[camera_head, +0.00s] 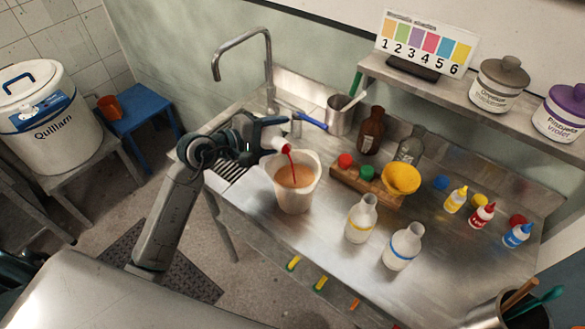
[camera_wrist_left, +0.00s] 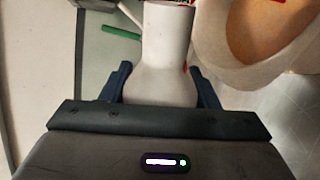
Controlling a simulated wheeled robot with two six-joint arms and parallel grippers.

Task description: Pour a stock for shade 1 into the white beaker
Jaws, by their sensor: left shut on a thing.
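My left gripper (camera_head: 274,133) is shut on a white bottle (camera_head: 281,145), tilted over the white beaker (camera_head: 295,197). A thin red stream (camera_head: 291,165) runs from its mouth into the beaker, which holds orange-brown liquid (camera_head: 294,175). In the left wrist view the bottle (camera_wrist_left: 165,50) sits between the fingers, with the beaker (camera_wrist_left: 232,62) at the upper right. Two more white bottles stand on the steel bench, one with a yellow band (camera_head: 361,220) and one with a blue band (camera_head: 403,248). The numbered shade card (camera_head: 425,42) stands on the shelf. My right gripper is not in view.
Behind the beaker are a wooden block (camera_head: 349,183) with red and green stoppers, a yellow bowl (camera_head: 401,179), brown (camera_head: 371,132) and grey bottles. Small dropper bottles (camera_head: 482,214) stand at the right. A tap (camera_head: 243,42) rises behind my gripper. The bench front is fairly clear.

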